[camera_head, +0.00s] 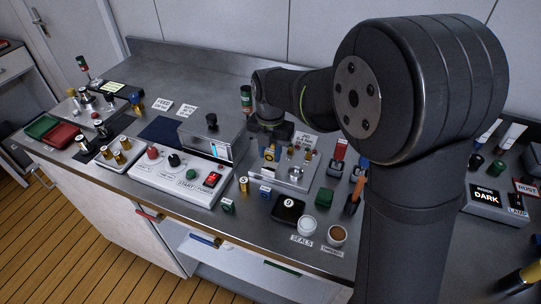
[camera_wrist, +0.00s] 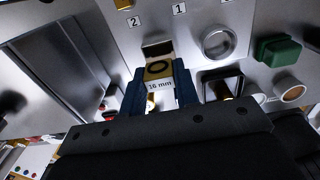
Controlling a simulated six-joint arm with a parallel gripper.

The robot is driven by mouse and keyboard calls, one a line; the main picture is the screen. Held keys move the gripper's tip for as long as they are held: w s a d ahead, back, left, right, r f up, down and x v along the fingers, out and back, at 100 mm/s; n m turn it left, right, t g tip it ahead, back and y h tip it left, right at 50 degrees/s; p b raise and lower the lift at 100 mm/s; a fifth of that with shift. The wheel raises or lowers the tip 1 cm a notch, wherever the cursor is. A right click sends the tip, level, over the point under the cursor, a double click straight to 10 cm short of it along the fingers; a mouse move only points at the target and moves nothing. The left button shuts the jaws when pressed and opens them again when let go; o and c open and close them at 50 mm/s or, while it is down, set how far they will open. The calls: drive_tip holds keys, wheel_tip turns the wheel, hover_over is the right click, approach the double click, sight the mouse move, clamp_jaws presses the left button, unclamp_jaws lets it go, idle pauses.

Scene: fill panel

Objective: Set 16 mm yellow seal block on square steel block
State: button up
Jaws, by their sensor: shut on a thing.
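My gripper (camera_wrist: 158,92) is shut on the yellow seal block (camera_wrist: 158,70), which has a dark ring on its face and a "16 mm" label. In the wrist view, a square steel block (camera_wrist: 157,48) stands on the steel plate just beyond the yellow block and is partly hidden by it. I cannot tell whether the two touch. A round steel piece (camera_wrist: 217,42) is to the right of the square one. In the head view my gripper (camera_head: 268,145) is low over the back left part of the steel plate (camera_head: 288,183).
Several small coloured parts stand along the plate. A green block (camera_head: 324,197), a black box (camera_head: 289,210), a white cup (camera_head: 307,225) and a brown-filled cup (camera_head: 337,235) are in front. A white control panel (camera_head: 178,180) and a steel box (camera_head: 212,140) are to the left.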

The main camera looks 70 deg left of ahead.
sight(270, 151)
drive_tip(key=shift+f, duration=0.95)
drive_tip(key=o, duration=0.9)
drive_tip(key=shift+f, duration=0.15)
drive_tip(key=shift+o, duration=0.2)
wheel_tip(270, 151, up, 12)
drive_tip(key=shift+r, duration=0.2)
drive_tip(key=shift+f, duration=4.4)
